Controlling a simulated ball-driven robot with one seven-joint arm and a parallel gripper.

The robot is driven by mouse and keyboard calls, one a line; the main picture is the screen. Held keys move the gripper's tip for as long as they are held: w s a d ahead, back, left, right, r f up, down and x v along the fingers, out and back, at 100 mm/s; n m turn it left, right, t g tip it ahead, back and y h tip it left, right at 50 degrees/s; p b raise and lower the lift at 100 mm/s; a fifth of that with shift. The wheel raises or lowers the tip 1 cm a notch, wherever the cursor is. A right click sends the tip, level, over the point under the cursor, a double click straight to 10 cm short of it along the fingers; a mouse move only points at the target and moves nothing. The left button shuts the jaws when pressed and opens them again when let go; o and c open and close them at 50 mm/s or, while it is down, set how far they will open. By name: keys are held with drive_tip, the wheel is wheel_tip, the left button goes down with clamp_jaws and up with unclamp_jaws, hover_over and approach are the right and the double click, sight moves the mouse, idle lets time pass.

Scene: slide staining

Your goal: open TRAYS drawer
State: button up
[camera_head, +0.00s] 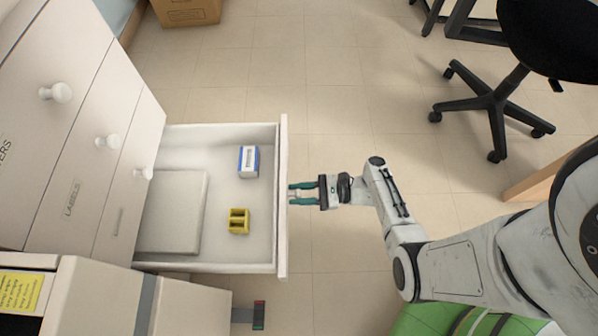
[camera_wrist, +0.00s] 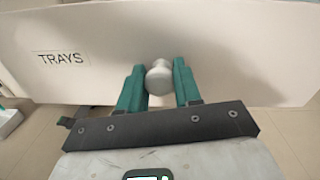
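The TRAYS drawer (camera_head: 283,235) is pulled far out of the white cabinet, and its inside shows from above in the head view. Its front with the printed TRAYS label (camera_wrist: 61,58) fills the upper part of the wrist view. A round pale knob (camera_wrist: 159,77) stands on that front. My gripper (camera_head: 290,194) is at the outer side of the drawer front. In the wrist view its two green fingers lie on either side of the knob and appear to touch it. The knob is not clearly visible in the head view.
The drawer holds a flat grey slab (camera_head: 172,212), a yellow block (camera_head: 238,221) and a blue-white box (camera_head: 249,161). Other drawers with white knobs (camera_head: 107,142) are closed at left. An office chair (camera_head: 495,100) stands upper right. The tiled floor beyond the drawer is clear.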

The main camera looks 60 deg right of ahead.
drive_tip(key=o, duration=0.4)
drive_tip(key=shift+o, duration=0.2)
drive_tip(key=v, duration=1)
drive_tip(key=shift+s, duration=0.35)
drive_tip(key=shift+d, duration=0.15)
